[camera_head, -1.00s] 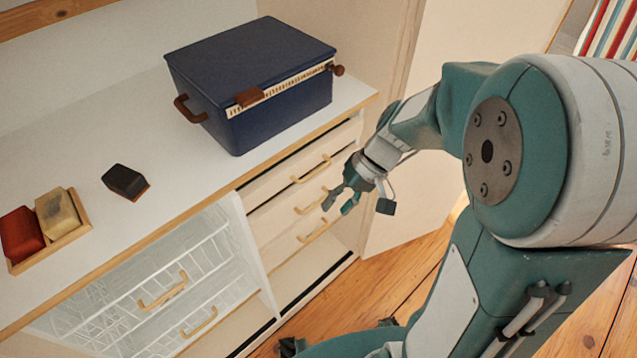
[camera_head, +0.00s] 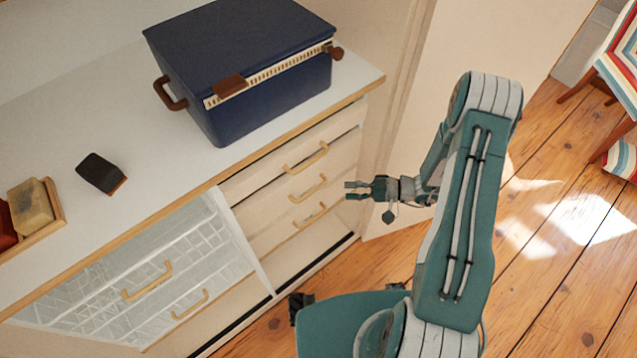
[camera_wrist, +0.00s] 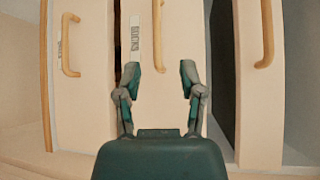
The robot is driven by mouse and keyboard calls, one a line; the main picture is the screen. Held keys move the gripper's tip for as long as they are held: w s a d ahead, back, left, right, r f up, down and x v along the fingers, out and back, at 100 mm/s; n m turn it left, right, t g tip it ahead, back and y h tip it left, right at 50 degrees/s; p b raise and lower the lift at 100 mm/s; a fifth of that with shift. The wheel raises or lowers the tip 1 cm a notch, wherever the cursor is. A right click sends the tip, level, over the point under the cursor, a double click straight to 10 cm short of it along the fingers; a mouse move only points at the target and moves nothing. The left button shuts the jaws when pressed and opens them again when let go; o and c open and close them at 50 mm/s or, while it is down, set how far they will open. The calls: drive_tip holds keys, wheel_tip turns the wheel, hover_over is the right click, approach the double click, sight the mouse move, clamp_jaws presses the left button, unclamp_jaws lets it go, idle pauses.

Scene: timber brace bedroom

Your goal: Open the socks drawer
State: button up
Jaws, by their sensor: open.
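A stack of pale drawers with bow-shaped wooden handles is in the dresser's right part in the head view. They are the upper handle (camera_head: 307,158), the middle handle (camera_head: 308,189) and the lower handle (camera_head: 310,216). My gripper (camera_head: 352,190) is open and empty, right of the middle handle and apart from it. In the wrist view my gripper (camera_wrist: 160,72) has its fingers spread towards a drawer front with a handle (camera_wrist: 157,35). Small labels (camera_wrist: 135,35) are too blurred to read surely, so I cannot tell which drawer is for socks.
A blue box (camera_head: 240,75) stands on the white dresser top (camera_head: 150,130), with a dark block (camera_head: 101,173) and a wooden tray (camera_head: 58,205) to its left. Wire baskets (camera_head: 160,275) fill the lower left. Wooden floor (camera_head: 540,180) is open at right.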

sight(312, 192)
drive_tip(key=x, duration=1.1)
drive_tip(key=shift+w+d+f, duration=0.1)
drive_tip(key=shift+w+f, duration=0.1)
drive_tip(key=shift+f, duration=0.15)
clamp_jaws()
